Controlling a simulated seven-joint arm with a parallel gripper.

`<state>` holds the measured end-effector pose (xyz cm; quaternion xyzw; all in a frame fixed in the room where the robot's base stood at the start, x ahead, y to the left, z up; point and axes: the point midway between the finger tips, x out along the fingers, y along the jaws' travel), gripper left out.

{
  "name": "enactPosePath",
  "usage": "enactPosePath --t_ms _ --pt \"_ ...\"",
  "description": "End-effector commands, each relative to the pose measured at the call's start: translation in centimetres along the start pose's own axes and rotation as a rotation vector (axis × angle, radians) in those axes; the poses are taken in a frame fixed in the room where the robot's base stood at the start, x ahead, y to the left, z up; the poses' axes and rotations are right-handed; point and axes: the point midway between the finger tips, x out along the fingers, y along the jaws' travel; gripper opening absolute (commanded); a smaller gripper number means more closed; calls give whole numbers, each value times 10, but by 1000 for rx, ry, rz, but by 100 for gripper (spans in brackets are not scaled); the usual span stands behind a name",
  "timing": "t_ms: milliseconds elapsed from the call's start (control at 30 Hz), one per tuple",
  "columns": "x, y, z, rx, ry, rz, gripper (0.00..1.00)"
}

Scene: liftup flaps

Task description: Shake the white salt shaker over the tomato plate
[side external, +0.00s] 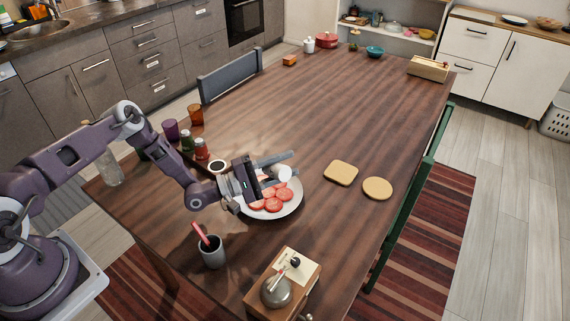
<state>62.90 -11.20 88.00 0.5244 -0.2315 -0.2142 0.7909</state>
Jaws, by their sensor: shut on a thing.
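A white plate (291,211) with several red tomato slices (273,205) lies on the brown table, left of its middle. My gripper (279,172) is above the plate's back left part and hides some of it. A small white object, which looks like the salt shaker (284,174), is between the gripper's fingers, tilted over the tomatoes. The gripper is shut on it. Part of the shaker is hidden by the fingers, and its holes cannot be made out.
A grey cup with a red-handled utensil (212,252) and a coffee grinder (279,290) stand at the front. Two flat round-edged pieces (341,173) lie right. The table's middle is clear.

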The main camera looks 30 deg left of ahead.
Motion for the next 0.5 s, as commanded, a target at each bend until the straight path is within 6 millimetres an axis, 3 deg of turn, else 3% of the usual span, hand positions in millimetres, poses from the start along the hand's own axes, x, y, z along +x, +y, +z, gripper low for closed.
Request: enactPosePath --t_ms 133,400,500 --pt "-2 -12 -4 1 -2 1 0" --pt "2 12 5 1 -1 1 0" --pt "2 12 5 1 -1 1 0"
